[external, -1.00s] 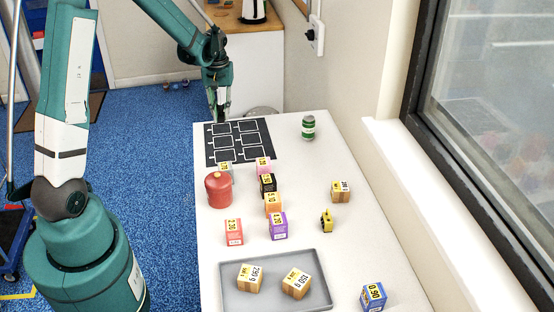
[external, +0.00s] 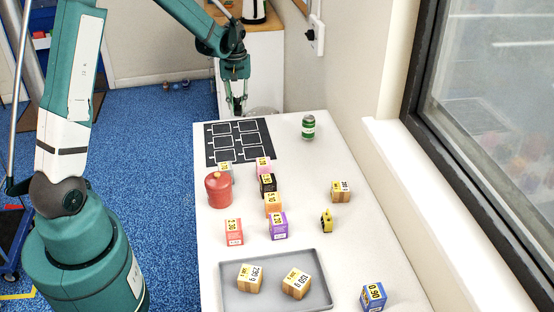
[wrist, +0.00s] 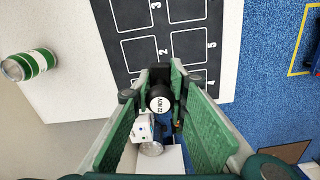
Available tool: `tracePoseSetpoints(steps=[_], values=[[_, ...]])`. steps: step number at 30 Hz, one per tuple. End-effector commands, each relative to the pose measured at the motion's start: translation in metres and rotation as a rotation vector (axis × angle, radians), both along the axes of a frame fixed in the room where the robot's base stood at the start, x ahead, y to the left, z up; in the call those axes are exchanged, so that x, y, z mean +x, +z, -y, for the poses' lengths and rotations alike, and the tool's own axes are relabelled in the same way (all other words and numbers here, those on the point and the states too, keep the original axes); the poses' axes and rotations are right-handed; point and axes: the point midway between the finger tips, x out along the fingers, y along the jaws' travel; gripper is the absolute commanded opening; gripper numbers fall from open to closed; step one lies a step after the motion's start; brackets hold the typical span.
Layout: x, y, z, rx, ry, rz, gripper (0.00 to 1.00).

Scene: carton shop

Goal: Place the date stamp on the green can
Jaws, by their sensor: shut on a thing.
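The green can (external: 308,127) stands upright at the far right of the white table; in the wrist view the can (wrist: 30,65) is at the left edge. My gripper (external: 238,106) is above the far end of the table, left of the can and apart from it. In the wrist view my gripper (wrist: 160,78) is shut on the date stamp (wrist: 160,98), a black piece with a round white face marked with a date. In the external view the stamp is too small and dark to make out clearly.
A black mat (external: 239,142) with numbered outlines lies near my gripper. Several small price-labelled cartons and a red jar (external: 219,190) stand nearer. A grey tray (external: 276,306) holds two cartons. The table around the can is clear; the window wall (external: 400,150) is at right.

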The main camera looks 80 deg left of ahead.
Motion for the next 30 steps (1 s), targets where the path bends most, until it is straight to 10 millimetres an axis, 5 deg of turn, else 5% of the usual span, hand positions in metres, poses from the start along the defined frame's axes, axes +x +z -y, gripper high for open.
tracePoseSetpoints(steps=[18,24,30], values=[[0.218,0.065,0.027,-0.001,0.131,-0.002,0.05],[0.259,0.077,0.042,-0.001,0.159,-0.002,0.05],[0.274,0.081,0.047,0.000,0.172,-0.003,0.05]])
